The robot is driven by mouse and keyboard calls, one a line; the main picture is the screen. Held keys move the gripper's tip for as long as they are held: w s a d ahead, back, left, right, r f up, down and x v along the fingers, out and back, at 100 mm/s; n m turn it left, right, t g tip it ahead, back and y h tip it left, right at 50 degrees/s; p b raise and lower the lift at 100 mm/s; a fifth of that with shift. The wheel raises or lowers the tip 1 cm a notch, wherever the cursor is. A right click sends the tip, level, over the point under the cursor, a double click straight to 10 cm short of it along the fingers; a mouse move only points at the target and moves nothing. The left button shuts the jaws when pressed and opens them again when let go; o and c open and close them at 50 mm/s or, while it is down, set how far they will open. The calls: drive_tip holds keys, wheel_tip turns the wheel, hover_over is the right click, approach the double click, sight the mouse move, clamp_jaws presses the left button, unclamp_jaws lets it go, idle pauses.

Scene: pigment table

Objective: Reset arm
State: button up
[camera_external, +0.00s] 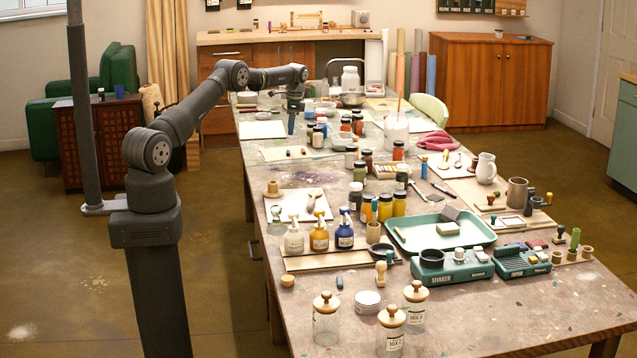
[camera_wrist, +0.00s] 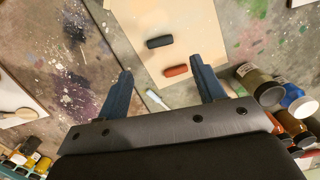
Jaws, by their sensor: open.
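My gripper (camera_external: 291,122) hangs over the far left part of the long pigment table (camera_external: 222,166), pointing down. In the wrist view my gripper (camera_wrist: 160,83) shows its two dark blue fingers spread apart, with nothing between them. Below the fingers lies a pale board (camera_wrist: 178,28) with a black stick (camera_wrist: 159,42) and a red-brown stick (camera_wrist: 176,71) on it. A small white-tipped item (camera_wrist: 156,98) lies near the board's edge, between the fingers in the picture. My arm reaches out from its post at the left.
Jars (camera_wrist: 258,88) stand close to the right finger in the wrist view. Pump bottles (camera_external: 319,232), a green tray (camera_external: 408,243), a shaker (camera_external: 452,272) and glass jars (camera_external: 326,320) crowd the near table. Some bare tabletop shows left of my gripper.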

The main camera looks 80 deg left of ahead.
sight(288, 151)
drive_tip(key=f, duration=0.5)
drive_tip(key=s+f, duration=0.1)
drive_tip(key=f, duration=0.2)
drive_tip(key=shift+f, duration=0.3)
wheel_tip(288, 151, up, 4)
drive_tip(key=shift+r, duration=0.1)
drive_tip(key=w+d+r, duration=0.4)
drive_tip(key=d+r, duration=0.3)
drive_tip(key=d, duration=0.5)
drive_tip(key=w+d+n, duration=0.4)
drive_tip(key=d+n, duration=0.5)
drive_tip(key=d, duration=0.2)
drive_tip(key=w+d+f+n+t+h, duration=0.1)
drive_tip(key=w+d+n, duration=0.4)
drive_tip(key=d+n, duration=0.5)
drive_tip(key=shift+d+f+h, duration=0.2)
drive_tip(key=shift+d+h, duration=0.1)
drive_tip(key=shift+d, duration=0.55)
